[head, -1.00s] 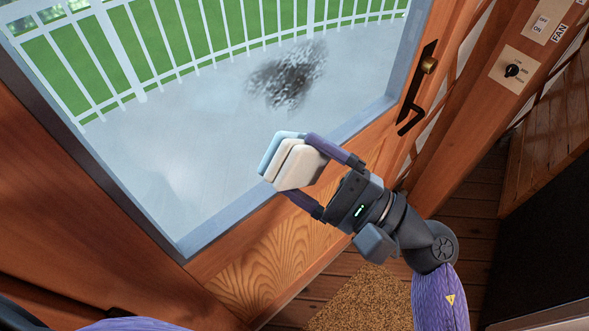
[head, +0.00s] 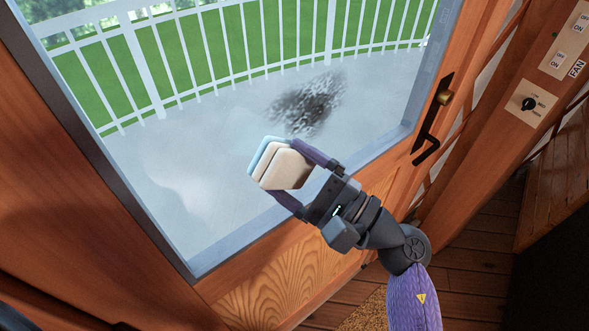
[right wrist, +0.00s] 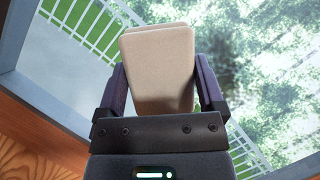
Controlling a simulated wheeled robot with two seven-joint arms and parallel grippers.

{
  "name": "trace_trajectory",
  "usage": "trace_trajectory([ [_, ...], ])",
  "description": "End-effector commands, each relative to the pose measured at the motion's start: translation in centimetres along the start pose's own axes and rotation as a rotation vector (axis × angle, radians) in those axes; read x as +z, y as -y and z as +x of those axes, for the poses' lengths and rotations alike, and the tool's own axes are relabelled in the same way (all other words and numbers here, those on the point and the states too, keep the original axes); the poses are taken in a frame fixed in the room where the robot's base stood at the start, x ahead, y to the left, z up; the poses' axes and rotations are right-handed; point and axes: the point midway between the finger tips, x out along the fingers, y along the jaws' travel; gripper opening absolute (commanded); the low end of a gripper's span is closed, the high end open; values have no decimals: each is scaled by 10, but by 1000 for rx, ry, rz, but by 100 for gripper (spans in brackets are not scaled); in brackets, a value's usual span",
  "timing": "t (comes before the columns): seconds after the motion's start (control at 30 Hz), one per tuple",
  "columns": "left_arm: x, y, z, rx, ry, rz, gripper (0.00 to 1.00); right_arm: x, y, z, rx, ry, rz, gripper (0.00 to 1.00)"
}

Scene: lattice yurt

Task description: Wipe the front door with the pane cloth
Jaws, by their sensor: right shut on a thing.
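The front door (head: 255,268) is wooden with a large glass pane (head: 190,170) in a grey frame. A dark smudge (head: 306,104) shows on the pane, right of its middle in the head view. My right gripper (head: 281,164) is shut on the pane cloth (head: 287,168), a folded pad with a cream back and a pale blue face toward the glass. The smudge is above and to the right of the cloth. The cloth is close to the glass; I cannot tell if it touches. In the right wrist view the cloth (right wrist: 158,70) sits between the fingers. My left gripper is out of view.
A black door handle with a brass knob (head: 444,98) is on the door's right stile. A fan dial plate (head: 529,104) and switches (head: 566,45) are on the post at right. Wooden floorboards (head: 470,235) and a brown mat (head: 366,315) lie below.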

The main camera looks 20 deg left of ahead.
Motion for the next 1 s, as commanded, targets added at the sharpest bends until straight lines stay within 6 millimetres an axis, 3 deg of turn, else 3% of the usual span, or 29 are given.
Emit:
trace_trajectory([
  [1.0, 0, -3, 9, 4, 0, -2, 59, -8, 0, 16, -1, 0, 0, 40],
])
